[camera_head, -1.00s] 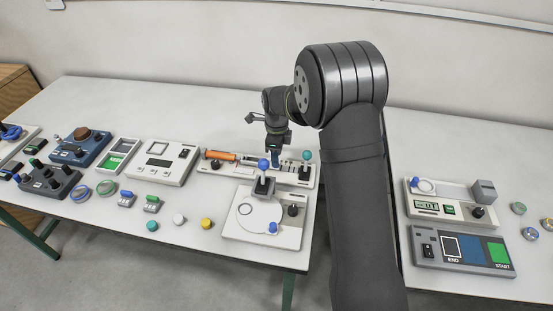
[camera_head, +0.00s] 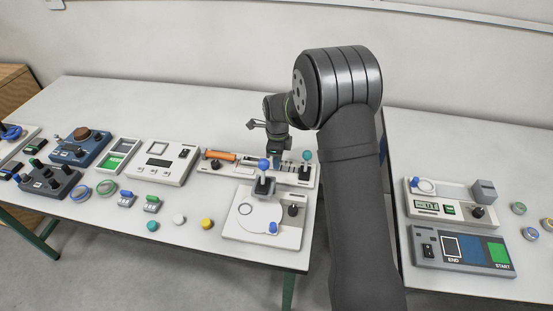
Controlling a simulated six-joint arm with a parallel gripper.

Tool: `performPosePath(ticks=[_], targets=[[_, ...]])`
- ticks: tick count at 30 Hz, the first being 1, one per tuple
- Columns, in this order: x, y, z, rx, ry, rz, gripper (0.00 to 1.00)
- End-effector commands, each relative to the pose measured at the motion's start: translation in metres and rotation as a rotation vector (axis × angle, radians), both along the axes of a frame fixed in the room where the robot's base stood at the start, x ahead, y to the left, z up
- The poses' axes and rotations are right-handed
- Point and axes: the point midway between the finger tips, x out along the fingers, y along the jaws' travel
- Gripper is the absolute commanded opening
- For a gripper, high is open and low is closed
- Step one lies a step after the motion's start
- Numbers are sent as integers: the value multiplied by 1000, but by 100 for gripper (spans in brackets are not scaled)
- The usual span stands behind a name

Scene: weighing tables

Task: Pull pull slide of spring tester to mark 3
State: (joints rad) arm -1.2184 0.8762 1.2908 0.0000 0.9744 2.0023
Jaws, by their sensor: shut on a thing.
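The spring tester (camera_head: 232,172) is a long white device at the back of the left table, with an orange cylinder (camera_head: 221,156) at its left part. A dark slot with marks runs along its right part, and the mark numbers are too small to read. My gripper (camera_head: 276,160) points down over the right half of the tester and is shut on the pull slide. The slide itself is mostly hidden by the gripper. A teal-knobbed lever (camera_head: 306,156) stands at the tester's right end, just right of my gripper.
Several small discs and blocks lie farther left. My arm covers the gap between the tables.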

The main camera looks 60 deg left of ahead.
Motion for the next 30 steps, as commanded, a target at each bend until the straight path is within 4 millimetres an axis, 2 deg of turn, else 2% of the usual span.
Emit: performPosePath(ticks=[9, 18, 19, 22, 30], targets=[[38, -38, 1, 0, 0, -5, 0], [41, -41, 0, 0, 0, -2, 0], [41, -41, 0, 0, 0, -2, 21], [41, -41, 0, 0, 0, -2, 39], [41, -41, 1, 0, 0, -2, 39]])
